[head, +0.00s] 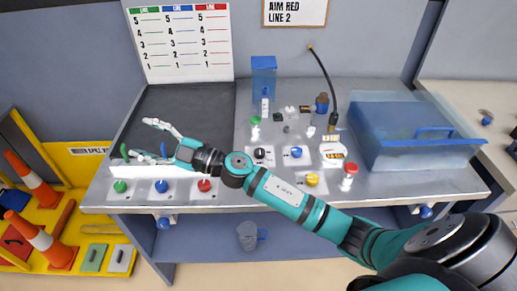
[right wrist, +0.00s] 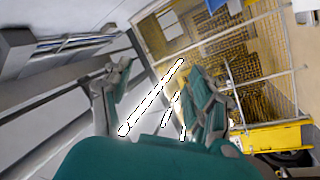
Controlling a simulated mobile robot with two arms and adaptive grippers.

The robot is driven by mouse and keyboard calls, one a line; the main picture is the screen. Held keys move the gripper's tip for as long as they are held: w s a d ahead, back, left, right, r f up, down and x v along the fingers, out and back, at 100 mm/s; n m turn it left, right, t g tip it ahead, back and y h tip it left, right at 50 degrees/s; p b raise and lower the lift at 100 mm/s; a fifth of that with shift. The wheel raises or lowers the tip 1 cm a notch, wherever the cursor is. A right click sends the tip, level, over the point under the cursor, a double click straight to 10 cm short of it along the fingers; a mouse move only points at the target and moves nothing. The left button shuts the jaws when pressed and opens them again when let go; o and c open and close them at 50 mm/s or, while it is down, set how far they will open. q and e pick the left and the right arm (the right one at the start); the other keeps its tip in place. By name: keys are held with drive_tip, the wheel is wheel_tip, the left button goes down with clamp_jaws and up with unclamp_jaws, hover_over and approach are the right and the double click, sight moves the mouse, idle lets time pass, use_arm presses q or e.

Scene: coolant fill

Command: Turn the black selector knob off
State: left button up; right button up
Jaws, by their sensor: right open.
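The black selector knob (head: 260,153) sits on a small white plate on the grey bench panel, just right of my right wrist in the head view. Its pointer direction is too small to read. My right gripper (head: 137,138) is open and empty at the left part of the bench, well left of the knob, with its fingers pointing left. In the right wrist view the gripper (right wrist: 163,95) shows spread fingers with nothing held, and the knob is not seen there. My left gripper is in neither view.
A blue knob (head: 296,152), yellow knob (head: 312,180) and red-topped part (head: 350,169) are nearby. Green (head: 120,186), blue (head: 161,186) and red (head: 204,185) buttons line the front edge. A blue translucent bin (head: 420,150) stands right. Cones (head: 30,180) stand left.

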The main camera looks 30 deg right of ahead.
drive_tip(key=a+n+g+y, duration=0.2)
drive_tip(key=n+g, duration=0.2)
drive_tip(key=g, duration=0.1)
drive_tip(key=m+g+h, duration=0.3)
drive_tip(key=g+h, duration=0.7)
drive_tip(key=h, duration=0.6)
hover_over(260, 151)
wheel_tip(260, 151, down, 4)
wheel_tip(260, 151, down, 16)
drive_tip(key=p, duration=0.3)
drive_tip(key=shift+w+r+p, duration=0.1)
drive_tip(key=shift+w+p, duration=0.05)
drive_tip(key=shift+p, duration=0.25)
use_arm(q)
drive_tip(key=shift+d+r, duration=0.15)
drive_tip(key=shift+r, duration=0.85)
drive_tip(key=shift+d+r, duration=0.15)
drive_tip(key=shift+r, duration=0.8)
use_arm(e)
drive_tip(key=shift+f, duration=0.6)
